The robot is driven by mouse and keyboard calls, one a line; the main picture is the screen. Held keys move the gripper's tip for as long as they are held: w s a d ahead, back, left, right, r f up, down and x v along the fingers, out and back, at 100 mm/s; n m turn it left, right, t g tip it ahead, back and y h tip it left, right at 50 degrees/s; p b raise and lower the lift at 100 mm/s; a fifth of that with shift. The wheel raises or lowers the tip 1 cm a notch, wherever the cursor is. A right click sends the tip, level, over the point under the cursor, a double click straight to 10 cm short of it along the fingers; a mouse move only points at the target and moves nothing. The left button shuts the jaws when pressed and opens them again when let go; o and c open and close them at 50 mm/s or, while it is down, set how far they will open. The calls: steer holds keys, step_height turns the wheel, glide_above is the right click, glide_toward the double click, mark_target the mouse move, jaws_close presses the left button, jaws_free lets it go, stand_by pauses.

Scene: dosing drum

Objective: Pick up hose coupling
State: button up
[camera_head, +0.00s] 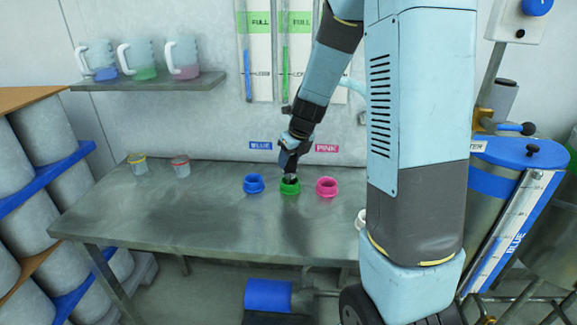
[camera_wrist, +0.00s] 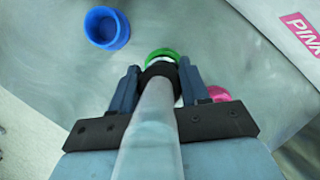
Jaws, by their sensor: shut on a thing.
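The hose coupling (camera_wrist: 160,70) shows in the wrist view as a dark collar on the end of a pale translucent hose (camera_wrist: 152,130). My gripper (camera_wrist: 163,82) has one finger on each side of the collar and is shut on it. The green ring (camera_wrist: 163,54) shows just beyond the collar, partly hidden by it. In the head view my gripper (camera_head: 289,172) points down directly over the green ring (camera_head: 290,187) on the steel table. The coupling is mostly hidden there, and I cannot tell whether it sits in the ring or just above it.
A blue ring (camera_head: 254,183) stands left of the green one and a pink ring (camera_head: 327,187) right of it. Two small cups (camera_head: 138,164) stand at the back left of the table (camera_head: 150,215). A shelf (camera_head: 150,84) with jugs hangs above. The blue-lidded drum (camera_head: 515,153) stands at right.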

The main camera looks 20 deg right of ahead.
steer(key=s+d+r, duration=0.5)
steer(key=s+r, duration=0.5)
steer(key=s, duration=0.2)
steer(key=shift+s+d, duration=0.4)
